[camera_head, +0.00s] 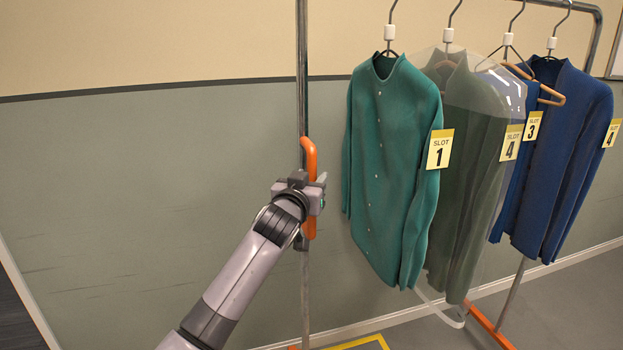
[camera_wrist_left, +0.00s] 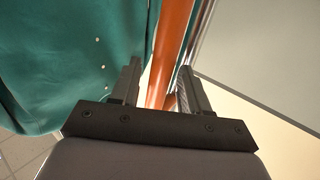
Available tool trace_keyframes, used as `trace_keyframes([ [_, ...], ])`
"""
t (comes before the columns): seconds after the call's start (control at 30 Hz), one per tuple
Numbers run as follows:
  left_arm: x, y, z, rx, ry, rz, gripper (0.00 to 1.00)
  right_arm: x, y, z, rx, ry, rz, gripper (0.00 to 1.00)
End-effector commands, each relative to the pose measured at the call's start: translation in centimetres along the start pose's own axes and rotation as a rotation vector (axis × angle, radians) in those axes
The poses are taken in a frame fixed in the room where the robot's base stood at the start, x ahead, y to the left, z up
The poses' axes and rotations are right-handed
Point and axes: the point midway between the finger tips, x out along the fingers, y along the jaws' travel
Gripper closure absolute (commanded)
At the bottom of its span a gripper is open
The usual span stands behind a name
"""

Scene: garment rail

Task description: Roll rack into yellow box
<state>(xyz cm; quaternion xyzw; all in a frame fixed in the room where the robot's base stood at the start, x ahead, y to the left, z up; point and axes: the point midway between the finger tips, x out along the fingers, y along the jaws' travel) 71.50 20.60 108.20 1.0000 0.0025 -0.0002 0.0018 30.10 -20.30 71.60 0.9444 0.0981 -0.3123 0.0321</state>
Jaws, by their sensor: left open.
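The garment rack is a chrome frame with an upright post (camera_head: 302,70) on its near left side and an orange base bar (camera_head: 490,326) at the lower right. An orange vertical handle (camera_head: 310,160) is fixed to the post. My left gripper (camera_head: 320,186) is at this handle. In the left wrist view, the handle (camera_wrist_left: 172,45) passes between the two open fingers (camera_wrist_left: 160,85). A yellow floor marking (camera_head: 368,342), perhaps part of the yellow box, shows at the bottom edge; most of it is out of frame. My right gripper is not in view.
A green shirt (camera_head: 385,170) tagged slot 1 hangs just right of the handle. A covered dark green garment (camera_head: 465,190) and blue garments (camera_head: 570,150) hang further right. A wall (camera_head: 150,190) stands behind the rack. Grey floor (camera_head: 570,310) shows at the lower right.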

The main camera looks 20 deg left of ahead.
Motion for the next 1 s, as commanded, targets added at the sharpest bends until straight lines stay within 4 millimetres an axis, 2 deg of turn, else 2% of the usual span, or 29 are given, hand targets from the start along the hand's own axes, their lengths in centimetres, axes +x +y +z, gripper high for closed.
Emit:
trace_keyframes([
  [0.43, 0.63, 0.01, -0.01, 0.0, 0.001, 0.0, 0.54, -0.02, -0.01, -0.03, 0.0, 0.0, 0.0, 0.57],
  [0.47, 0.63, 0.01, -0.01, 0.0, 0.001, 0.0, 0.58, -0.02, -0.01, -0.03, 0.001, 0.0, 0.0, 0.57],
  [0.5, 0.63, 0.0, -0.01, 0.0, 0.001, 0.0, 0.71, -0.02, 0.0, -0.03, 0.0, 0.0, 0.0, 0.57],
  [0.6, 0.62, 0.0, -0.01, 0.0, 0.0, 0.0, 1.0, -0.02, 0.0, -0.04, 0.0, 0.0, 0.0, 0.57],
  [1.0, 0.92, -0.14, 0.1, 0.001, -0.001, -0.001, 1.0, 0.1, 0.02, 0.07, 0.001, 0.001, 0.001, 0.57],
])
